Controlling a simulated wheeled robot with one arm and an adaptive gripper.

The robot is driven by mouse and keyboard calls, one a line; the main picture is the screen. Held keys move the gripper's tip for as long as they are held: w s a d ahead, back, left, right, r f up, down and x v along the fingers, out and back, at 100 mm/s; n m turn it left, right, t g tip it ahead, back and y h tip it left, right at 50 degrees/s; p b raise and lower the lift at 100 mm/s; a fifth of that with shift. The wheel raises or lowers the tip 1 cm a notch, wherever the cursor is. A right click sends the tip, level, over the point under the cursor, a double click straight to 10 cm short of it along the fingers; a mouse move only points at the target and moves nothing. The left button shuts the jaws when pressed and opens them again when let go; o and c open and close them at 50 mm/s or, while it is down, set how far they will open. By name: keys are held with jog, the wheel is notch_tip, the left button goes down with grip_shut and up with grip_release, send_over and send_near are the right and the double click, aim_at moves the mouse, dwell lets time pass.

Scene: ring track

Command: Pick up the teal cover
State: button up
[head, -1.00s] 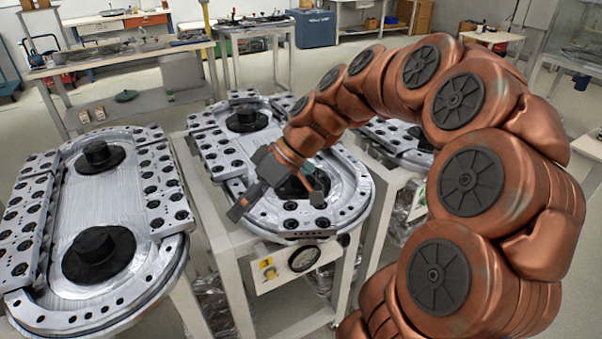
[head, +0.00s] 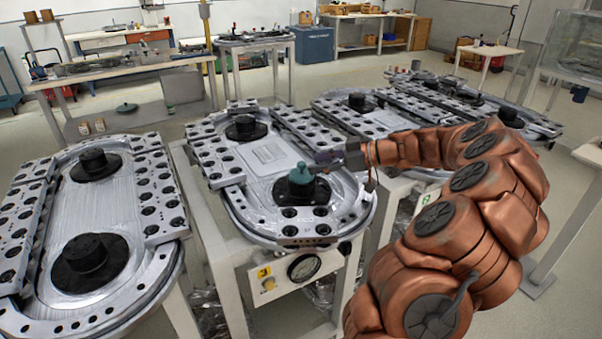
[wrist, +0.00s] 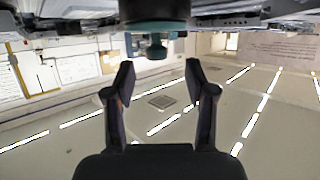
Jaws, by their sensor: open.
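The teal cover (head: 301,182) has a small knob on top and sits on the near black hub of the middle track table (head: 262,158). In the wrist view, which looks upside down, the teal cover (wrist: 156,46) shows at the top with its knob pointing down the picture. My gripper (head: 322,161) is at the right of the cover, close to its knob, reaching in from the right. In the wrist view my gripper (wrist: 159,72) has its two fingers spread, with the knob beyond the tips and nothing between them.
Another track table (head: 124,201) with two black hubs stands at left, and more tracks (head: 375,120) stand behind my arm at right. A dark green lidded thing (head: 126,108) lies on a low shelf at the back. A gauge (head: 304,267) is on the middle table's front.

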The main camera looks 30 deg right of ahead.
aim_at(302, 163)
jog(key=shift+p+x, duration=0.9)
jog(key=shift+x, duration=1.85)
jog(key=shift+w+d, duration=0.1)
jog(key=shift+d, duration=0.05)
grip_shut()
